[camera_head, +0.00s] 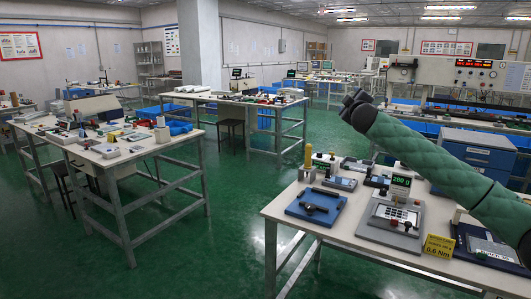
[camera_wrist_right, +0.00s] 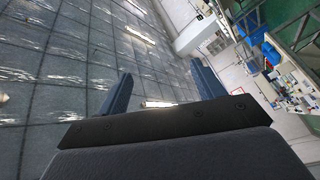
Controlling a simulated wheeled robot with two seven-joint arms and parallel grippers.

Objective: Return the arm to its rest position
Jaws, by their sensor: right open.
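My right arm (camera_head: 440,160) in its green padded sleeve comes in from the right in the head view and slants up to the left. Its dark right gripper (camera_head: 354,102) is raised high above the near worktable (camera_head: 345,227), clear of everything on it. In the right wrist view the two blue-grey fingers (camera_wrist_right: 160,72) stand wide apart with nothing between them. The ceiling and a tilted part of the room show beyond them. My left gripper is in neither view.
The near table bears a grey keypad device (camera_head: 390,218), a green "280 g" display (camera_head: 401,181), a blue tray (camera_head: 316,206), a yellow "0.6 Nm" sign (camera_head: 438,247) and a yellow cylinder (camera_head: 308,155). Another cluttered table (camera_head: 135,153) stands left. Green floor between is open.

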